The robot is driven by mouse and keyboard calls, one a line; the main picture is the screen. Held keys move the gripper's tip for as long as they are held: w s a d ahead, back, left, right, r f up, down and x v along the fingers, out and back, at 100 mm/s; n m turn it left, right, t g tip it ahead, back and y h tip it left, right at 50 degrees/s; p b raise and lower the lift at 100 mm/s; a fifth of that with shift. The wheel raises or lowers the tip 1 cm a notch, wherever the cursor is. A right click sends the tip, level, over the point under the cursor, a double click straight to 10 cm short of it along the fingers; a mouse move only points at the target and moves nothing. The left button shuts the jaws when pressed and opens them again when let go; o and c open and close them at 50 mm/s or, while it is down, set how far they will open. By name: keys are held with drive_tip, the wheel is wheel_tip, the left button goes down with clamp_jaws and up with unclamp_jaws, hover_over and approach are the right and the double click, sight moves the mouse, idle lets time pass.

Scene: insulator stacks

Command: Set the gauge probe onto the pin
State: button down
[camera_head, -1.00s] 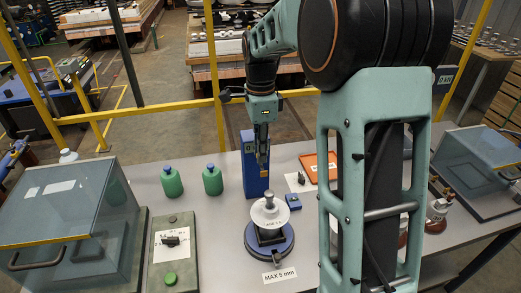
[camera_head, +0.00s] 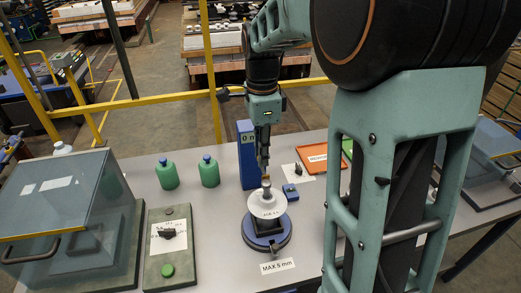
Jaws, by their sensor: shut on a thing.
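The white insulator disc (camera_head: 266,207) sits on a round blue base (camera_head: 266,238) on the grey table. Its upright pin (camera_head: 266,189) stands at the centre of the disc. My gripper (camera_head: 265,164) points down just above the pin, shut on a small thin thing that I take to be the gauge probe. A small orange-brown tip shows at the pin's top; I cannot tell whether the two touch. The blue gauge column (camera_head: 247,153) with a display stands just behind and left of my gripper. A small blue block (camera_head: 290,192) lies right of the disc.
Two green bottles (camera_head: 209,172) stand left of the column. A green switch box (camera_head: 168,250) and a clear-lidded case (camera_head: 65,205) are further left. A "MAX 5 mm" label (camera_head: 277,266) lies in front. An orange tray (camera_head: 315,156) is behind. My arm hides much of the right side.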

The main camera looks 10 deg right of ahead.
drive_tip(key=c, duration=1.8)
unclamp_jaws()
wheel_tip(320, 180, up, 12)
drive_tip(key=shift+r, duration=0.1)
